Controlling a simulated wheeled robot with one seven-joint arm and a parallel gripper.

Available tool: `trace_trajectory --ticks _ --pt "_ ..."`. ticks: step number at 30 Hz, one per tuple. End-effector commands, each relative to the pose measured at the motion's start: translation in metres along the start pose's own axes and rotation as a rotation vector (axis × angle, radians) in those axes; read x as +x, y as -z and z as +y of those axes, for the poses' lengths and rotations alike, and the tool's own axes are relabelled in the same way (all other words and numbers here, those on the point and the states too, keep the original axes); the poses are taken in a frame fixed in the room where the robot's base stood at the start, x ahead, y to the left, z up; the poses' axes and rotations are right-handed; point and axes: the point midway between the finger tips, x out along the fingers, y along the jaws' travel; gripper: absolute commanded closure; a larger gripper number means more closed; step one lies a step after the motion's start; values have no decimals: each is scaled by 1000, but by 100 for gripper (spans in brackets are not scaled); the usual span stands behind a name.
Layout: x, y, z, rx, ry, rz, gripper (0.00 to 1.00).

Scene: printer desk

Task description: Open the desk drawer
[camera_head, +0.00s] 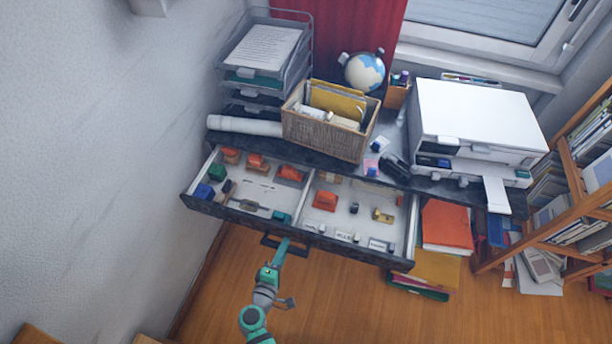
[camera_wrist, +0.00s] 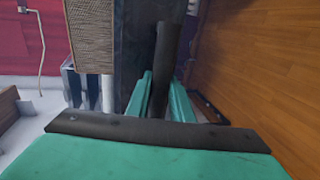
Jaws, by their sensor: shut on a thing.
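The desk drawer (camera_head: 345,240) stands pulled out from under the dark desk top (camera_head: 435,188). Its white inside shows, with a divider and several small stamps and blocks in it. A dark bar handle (camera_head: 268,242) sits at the middle of its front. My gripper (camera_head: 284,243) reaches up to this handle from the front. In the wrist view, the teal fingers (camera_wrist: 160,95) are shut on the dark handle bar (camera_wrist: 166,55), one finger on each side of it.
A wicker basket (camera_head: 318,132), a globe (camera_head: 364,72) and a white printer (camera_head: 478,115) stand on the desk. Folders (camera_head: 446,228) lean below the right side, near a wooden bookshelf (camera_head: 560,165). A wall (camera_head: 90,150) is close on the left. The wooden floor (camera_head: 370,312) in front is mostly clear.

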Motion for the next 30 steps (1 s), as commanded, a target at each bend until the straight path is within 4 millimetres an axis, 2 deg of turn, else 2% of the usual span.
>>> trace_trajectory --ticks 30 --pt "-77 -1 -22 -2 5 0 99"
